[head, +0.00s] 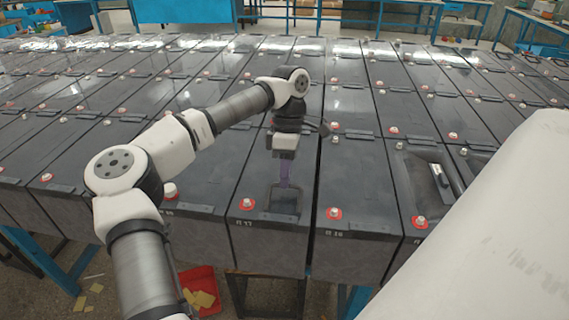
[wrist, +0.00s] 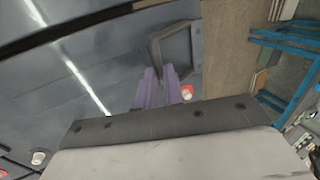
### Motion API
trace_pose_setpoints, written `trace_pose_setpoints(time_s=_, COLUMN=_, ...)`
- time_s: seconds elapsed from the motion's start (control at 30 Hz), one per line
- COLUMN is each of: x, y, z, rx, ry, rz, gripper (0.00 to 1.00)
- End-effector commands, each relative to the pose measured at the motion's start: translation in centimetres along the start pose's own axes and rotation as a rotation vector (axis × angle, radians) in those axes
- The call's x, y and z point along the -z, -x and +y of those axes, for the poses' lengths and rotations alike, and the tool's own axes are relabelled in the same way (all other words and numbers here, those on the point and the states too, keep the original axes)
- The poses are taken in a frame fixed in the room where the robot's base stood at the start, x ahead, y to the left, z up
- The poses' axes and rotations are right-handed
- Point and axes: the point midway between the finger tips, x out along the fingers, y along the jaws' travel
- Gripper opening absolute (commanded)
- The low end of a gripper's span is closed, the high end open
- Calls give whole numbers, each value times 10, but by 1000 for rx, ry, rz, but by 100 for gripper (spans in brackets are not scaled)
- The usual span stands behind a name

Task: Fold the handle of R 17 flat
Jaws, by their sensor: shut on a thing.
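The battery R 17 (head: 247,240) is a dark grey block in the front row, its label on the front edge of its top. Its handle (head: 272,198) is a dark rectangular loop by the front edge of the top, raised as far as I can tell; its exact angle is unclear. My gripper (head: 284,184) points down over R 17 with purple fingers shut on the handle's bar. In the wrist view, the fingertips (wrist: 158,70) meet the near edge of the handle frame (wrist: 190,28). The contact itself is partly hidden by the fingers.
A red-ringed terminal (head: 247,204) sits left of the handle. Batteries in tight rows fill the area behind. A red bin (head: 203,280) is on the floor in front.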

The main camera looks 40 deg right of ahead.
Motion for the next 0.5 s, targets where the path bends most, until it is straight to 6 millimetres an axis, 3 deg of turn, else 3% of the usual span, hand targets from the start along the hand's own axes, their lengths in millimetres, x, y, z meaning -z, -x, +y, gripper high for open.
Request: trace_pose_setpoints(time_s=0.5, x=0, y=-11, z=15, rx=236, ry=2, rz=0, gripper=0)
